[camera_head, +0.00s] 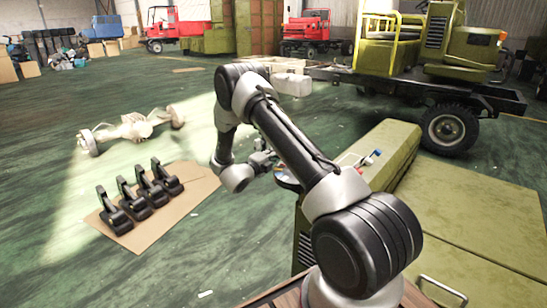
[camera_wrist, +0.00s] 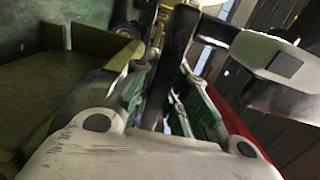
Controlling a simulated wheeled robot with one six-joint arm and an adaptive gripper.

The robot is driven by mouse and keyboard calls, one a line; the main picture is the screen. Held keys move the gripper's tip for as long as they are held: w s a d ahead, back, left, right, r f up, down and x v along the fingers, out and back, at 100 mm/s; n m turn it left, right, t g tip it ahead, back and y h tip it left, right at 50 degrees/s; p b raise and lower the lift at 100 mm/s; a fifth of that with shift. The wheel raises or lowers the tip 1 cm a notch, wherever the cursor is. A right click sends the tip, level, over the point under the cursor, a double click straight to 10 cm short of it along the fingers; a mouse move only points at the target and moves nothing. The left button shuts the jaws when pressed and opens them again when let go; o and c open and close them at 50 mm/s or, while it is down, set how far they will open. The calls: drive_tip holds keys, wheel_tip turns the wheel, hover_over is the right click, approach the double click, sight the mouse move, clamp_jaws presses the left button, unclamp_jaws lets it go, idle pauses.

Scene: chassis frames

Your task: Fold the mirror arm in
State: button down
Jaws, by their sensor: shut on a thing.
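The mirror arm (camera_wrist: 178,45) is a black bar in the wrist view. It runs up the middle of the picture between the fingers, and a black branch goes right from its upper part. A grey, flat-faced piece with a dark square (camera_wrist: 285,65), perhaps the mirror head, is at the upper right. My gripper (camera_wrist: 164,78) has green-sided fingers on both sides of the bar and is shut on it. In the head view my gripper (camera_head: 262,160) is small and partly behind my arm; the mirror arm cannot be made out there.
An olive-green vehicle body (camera_head: 385,150) stands close to the right of my arm. Several black parts lie on a cardboard sheet (camera_head: 150,232) on the floor at left, with an axle (camera_head: 132,128) behind. Green floor between them is open. A truck chassis (camera_head: 440,90) stands behind.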

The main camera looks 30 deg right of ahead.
drive_tip(key=shift+w+d+m+g, duration=0.1)
drive_tip(key=shift+d+m+g, duration=0.25)
drive_tip(key=shift+g, duration=0.25)
drive_tip(key=c, duration=1.7)
unclamp_jaws()
drive_tip(key=v, duration=1.2)
drive_tip(key=shift+f, duration=0.25)
